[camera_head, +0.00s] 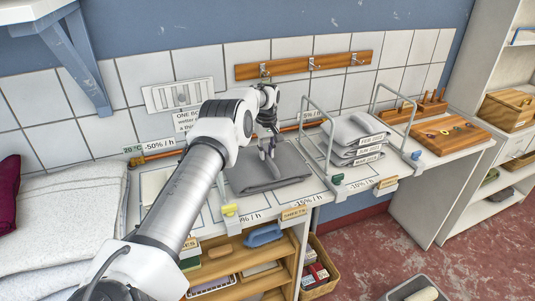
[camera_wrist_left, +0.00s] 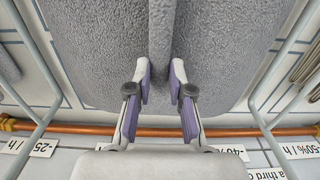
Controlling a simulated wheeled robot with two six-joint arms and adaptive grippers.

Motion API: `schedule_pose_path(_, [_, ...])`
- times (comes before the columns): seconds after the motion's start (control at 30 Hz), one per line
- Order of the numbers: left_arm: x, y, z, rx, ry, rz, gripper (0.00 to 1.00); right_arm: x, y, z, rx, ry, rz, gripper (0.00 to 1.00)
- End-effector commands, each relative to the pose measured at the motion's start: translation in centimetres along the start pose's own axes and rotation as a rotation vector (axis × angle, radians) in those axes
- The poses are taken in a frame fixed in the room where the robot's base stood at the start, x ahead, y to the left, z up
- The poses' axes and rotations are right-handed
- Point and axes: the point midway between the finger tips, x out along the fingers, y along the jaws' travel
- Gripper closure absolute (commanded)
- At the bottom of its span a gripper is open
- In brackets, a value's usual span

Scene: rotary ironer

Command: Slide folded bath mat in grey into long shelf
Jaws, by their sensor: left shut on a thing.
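The folded grey bath mat (camera_head: 262,178) lies flat on the white worktop, in the bay left of a wire divider. My left gripper (camera_head: 267,150) reaches down onto it from above. In the left wrist view, the fingers (camera_wrist_left: 160,75) are closed on a raised fold in the middle of the grey mat (camera_wrist_left: 95,50). The wooden shelf unit (camera_head: 245,258) under the worktop holds several items; I cannot tell which shelf is the long one. My right gripper is not in view.
Wire dividers (camera_head: 330,130) with coloured clips stand right of the mat. A stack of labelled grey textiles (camera_head: 358,138) sits between them. A copper-coloured pipe (camera_head: 160,154) runs along the back. White folded towels (camera_head: 65,215) lie at left, and a basket (camera_head: 318,268) stands below.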

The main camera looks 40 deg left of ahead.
Motion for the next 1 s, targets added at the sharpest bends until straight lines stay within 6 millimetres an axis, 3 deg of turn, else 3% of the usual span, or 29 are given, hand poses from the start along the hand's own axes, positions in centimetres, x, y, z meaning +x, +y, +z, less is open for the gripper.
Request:
schedule_pose_path(0.63, [0.47, 0.05, -0.06, 0.000, 0.001, 0.001, 1.00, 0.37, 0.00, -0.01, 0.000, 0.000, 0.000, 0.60])
schedule_pose_path(0.67, [0.46, 0.05, -0.06, 0.000, 0.001, 0.001, 0.76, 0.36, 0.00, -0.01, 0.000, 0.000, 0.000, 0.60])
schedule_pose_path(0.73, [0.41, 0.05, -0.06, 0.000, 0.001, 0.001, 0.51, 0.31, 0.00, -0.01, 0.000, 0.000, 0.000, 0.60])
schedule_pose_path(1.0, [0.54, -0.01, -0.02, 0.000, 0.000, -0.001, 0.50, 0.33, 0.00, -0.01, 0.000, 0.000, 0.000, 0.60])
